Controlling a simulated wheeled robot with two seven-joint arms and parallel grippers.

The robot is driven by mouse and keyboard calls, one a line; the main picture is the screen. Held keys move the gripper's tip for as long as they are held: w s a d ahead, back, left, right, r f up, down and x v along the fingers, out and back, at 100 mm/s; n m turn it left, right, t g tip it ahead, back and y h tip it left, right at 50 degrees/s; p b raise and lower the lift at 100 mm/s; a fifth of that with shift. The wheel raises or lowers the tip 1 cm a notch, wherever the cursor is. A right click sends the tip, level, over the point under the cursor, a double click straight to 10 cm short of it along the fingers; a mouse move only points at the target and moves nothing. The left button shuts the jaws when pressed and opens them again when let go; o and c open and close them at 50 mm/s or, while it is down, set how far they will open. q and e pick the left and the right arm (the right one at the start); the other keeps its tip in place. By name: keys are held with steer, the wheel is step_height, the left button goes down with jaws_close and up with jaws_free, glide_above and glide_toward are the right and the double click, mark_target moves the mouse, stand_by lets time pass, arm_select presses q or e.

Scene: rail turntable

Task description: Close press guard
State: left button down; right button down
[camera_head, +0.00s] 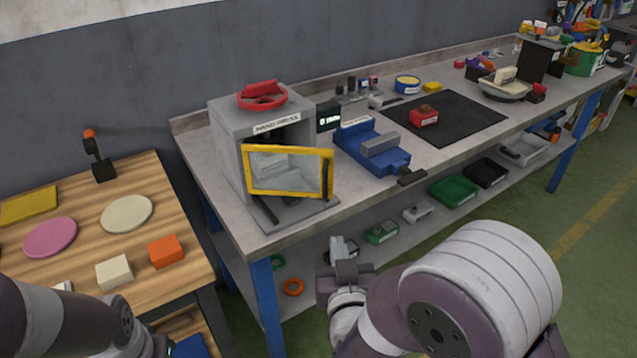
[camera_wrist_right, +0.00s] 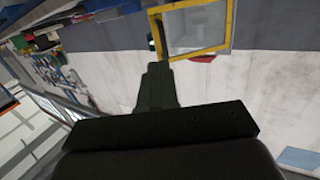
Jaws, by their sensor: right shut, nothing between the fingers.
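The hand press (camera_head: 226,150) is a grey box with a red wheel on top, standing at the near left end of the grey workbench. Its guard (camera_head: 287,172) is a clear pane in a yellow frame with a dark handle at its right side. The guard stands swung out from the press, and the opening behind it partly shows. My right gripper (camera_head: 343,250) is shut and empty, in front of the bench edge, below and to the right of the guard. In the right wrist view the gripper (camera_wrist_right: 158,72) points toward the yellow guard frame (camera_wrist_right: 229,25). My left arm shows at bottom left, but its gripper is not visible.
A blue vise (camera_head: 370,148) stands right of the press, and a black mat (camera_head: 455,118) with a red block (camera_head: 424,117) lies beyond it. A lower shelf holds trays, including a green one (camera_head: 453,191). A wooden table (camera_head: 80,195) stands at left.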

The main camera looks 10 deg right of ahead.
steer(key=r, duration=0.1)
arm_select(q)
steer(key=shift+s+a+r, duration=0.25)
steer(key=shift+s+a, duration=0.05)
steer(key=shift+s, duration=0.15)
arm_select(e)
glide_toward(324, 188)
steer(key=shift+t, duration=0.3)
steer(key=w, duration=0.4)
steer(key=w+d, duration=0.1)
steer(key=w, duration=0.1)
steer(key=shift+w+f, duration=0.35)
arm_select(q)
steer(key=shift+f, duration=0.15)
arm_select(e)
steer(key=shift+w+a, duration=0.1)
